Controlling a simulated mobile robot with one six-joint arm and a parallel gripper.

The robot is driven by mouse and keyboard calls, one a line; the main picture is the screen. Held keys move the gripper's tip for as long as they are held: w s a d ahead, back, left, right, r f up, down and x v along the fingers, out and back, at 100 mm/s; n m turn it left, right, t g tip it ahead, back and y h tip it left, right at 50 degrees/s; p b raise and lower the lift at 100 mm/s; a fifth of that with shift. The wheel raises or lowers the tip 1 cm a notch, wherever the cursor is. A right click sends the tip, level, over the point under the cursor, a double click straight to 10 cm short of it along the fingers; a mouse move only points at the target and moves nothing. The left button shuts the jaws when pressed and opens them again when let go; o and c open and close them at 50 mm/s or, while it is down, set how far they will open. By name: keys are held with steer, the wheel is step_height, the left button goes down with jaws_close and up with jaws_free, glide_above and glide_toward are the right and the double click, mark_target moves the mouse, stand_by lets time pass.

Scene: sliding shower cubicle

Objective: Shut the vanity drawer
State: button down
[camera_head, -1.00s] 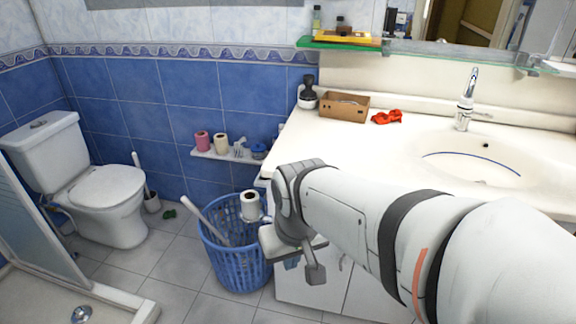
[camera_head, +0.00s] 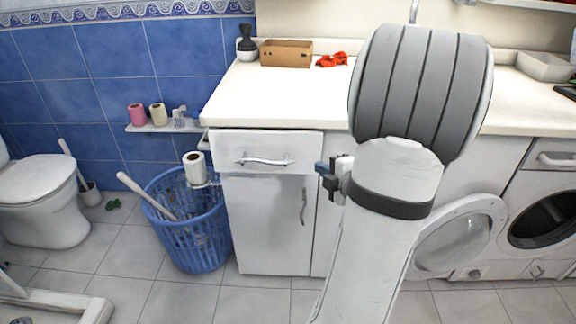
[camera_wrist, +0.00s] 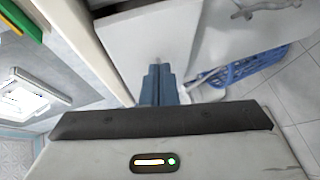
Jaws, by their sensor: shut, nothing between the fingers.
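The vanity drawer (camera_head: 280,143) is the white front with a curved metal handle (camera_head: 264,161), under the left part of the countertop. Its front appears to stand out a little from the cabinet in the head view. My gripper (camera_head: 325,174) is just right of the drawer front at about its lower edge. Its blue fingers (camera_wrist: 158,85) are together and empty in the wrist view, pointing at a white panel (camera_wrist: 160,40). I cannot tell whether they touch it. A metal handle (camera_wrist: 262,8) shows at the upper right there. My arm hides the cabinet to the right.
A blue basket (camera_head: 185,220) stands left of the cabinet, with a toilet roll (camera_head: 195,167) above its rim. The washing machine's round door (camera_head: 460,235) hangs open at right. The countertop (camera_head: 300,100) overhangs above. Floor tiles (camera_head: 255,302) in front are clear.

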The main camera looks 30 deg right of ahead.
steer(key=s+f+n+t+y+b, duration=0.2)
steer(key=s+f+n+y, duration=0.1)
steer(key=s, duration=0.2)
steer(key=y+b, duration=0.1)
steer(key=b, duration=0.1)
glide_toward(296, 156)
steer(key=w+a, duration=0.2)
steer(key=a, duration=0.1)
steer(key=w, duration=0.1)
steer(key=w+d, duration=0.1)
steer(key=w+f, duration=0.1)
steer(key=shift+d+n+t, duration=0.25)
steer(key=shift+n+t, duration=0.15)
steer(key=shift+w+d+r, duration=0.1)
steer(key=shift+w+d, duration=0.1)
steer(key=shift+w, duration=0.05)
steer(key=shift+w, duration=0.1)
